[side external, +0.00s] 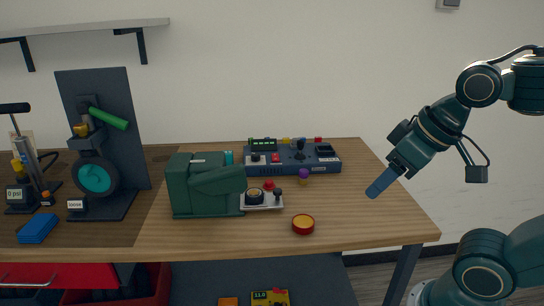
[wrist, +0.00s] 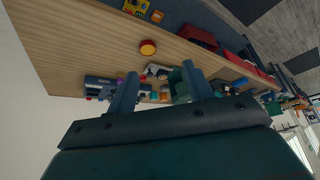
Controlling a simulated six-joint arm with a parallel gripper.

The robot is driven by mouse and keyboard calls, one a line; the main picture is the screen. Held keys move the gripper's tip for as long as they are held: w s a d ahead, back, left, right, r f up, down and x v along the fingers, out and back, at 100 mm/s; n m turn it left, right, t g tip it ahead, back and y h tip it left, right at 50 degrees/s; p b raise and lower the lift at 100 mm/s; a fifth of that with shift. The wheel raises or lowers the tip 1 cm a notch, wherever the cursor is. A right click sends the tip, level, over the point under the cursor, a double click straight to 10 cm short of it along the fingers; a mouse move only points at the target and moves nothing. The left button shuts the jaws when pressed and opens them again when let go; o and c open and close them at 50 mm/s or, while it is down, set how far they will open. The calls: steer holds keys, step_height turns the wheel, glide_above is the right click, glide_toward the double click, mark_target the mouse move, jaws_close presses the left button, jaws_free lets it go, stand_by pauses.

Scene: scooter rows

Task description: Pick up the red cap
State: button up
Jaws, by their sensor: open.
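The red cap (side external: 303,224) is a short round piece with a red side and an orange-yellow top face. It lies on the wooden table near the front edge, right of the green machine. In the wrist view the red cap (wrist: 147,48) sits beyond the fingers, towards the top.
A green machine (side external: 205,185) with a small plate (side external: 262,207) stands left of the cap. A blue control panel (side external: 325,163) and a purple-and-yellow knob (side external: 304,176) are behind it. The wooden table (side external: 370,215) is bare right of the cap.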

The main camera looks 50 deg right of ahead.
steer(key=w+d+r+m+g+y, duration=0.1)
steer(key=w+d+r+m, duration=0.15)
steer(key=w+m, duration=0.65)
steer(key=w+d+r+m+g, duration=0.1)
steer(key=w+d+m, duration=0.3)
steer(key=w, duration=0.9)
steer(key=w+d+f+m+g+y, duration=0.1)
steer(key=w+d+f+m, duration=1.1)
steer(key=w, duration=0.3)
steer(key=shift+f+m, duration=0.75)
steer(key=shift+m, duration=0.05)
glide_above(270, 181)
steer(key=s+d, duration=0.1)
steer(key=shift+d+f, duration=0.2)
steer(key=shift+f, duration=3.95)
steer(key=shift+f, duration=0.1)
steer(key=shift+x, duration=2.5)
